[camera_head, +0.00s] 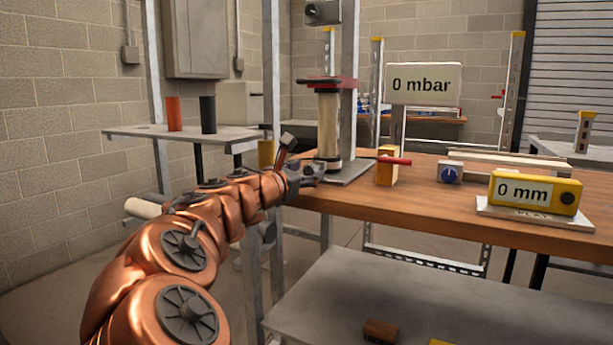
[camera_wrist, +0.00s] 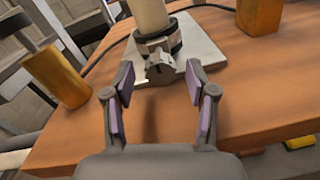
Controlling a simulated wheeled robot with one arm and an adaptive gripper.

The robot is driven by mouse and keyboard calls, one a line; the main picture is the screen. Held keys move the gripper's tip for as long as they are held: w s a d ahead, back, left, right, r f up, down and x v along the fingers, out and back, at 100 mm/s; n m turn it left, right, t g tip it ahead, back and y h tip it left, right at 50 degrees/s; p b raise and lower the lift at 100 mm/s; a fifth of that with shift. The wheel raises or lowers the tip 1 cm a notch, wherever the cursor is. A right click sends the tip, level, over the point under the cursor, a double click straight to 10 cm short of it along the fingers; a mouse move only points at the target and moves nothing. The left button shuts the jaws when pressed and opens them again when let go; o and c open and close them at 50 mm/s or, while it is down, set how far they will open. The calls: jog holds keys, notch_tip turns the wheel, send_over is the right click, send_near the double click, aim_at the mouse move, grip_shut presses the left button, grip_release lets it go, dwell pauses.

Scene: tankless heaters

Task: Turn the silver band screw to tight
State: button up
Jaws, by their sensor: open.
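A cream upright cylinder (camera_head: 327,125) stands on a grey metal plate (camera_head: 352,172) at the table's left end. In the wrist view a dark and silver band (camera_wrist: 160,42) wraps the foot of the cylinder (camera_wrist: 150,14). The grey silver screw head (camera_wrist: 160,68) sits on the near side of that band. My gripper (camera_wrist: 160,82) is open and empty. Its fingers appear to either side of the screw head, and I see no contact. In the head view my gripper (camera_head: 306,174) is small beside the cylinder's foot and partly hides the screw area.
On the wooden table (camera_head: 440,200) are a yellow block with a red handle (camera_head: 388,172), a blue knob (camera_head: 449,174) and a yellow "0 mm" gauge (camera_head: 535,193). A "0 mbar" display (camera_head: 423,85) stands behind. A yellow cylinder (camera_wrist: 57,76) is left of my fingers.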

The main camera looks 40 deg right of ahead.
jog(key=shift+w+d, duration=0.1)
jog(key=shift+d, duration=0.25)
grip_shut()
dwell(0.4)
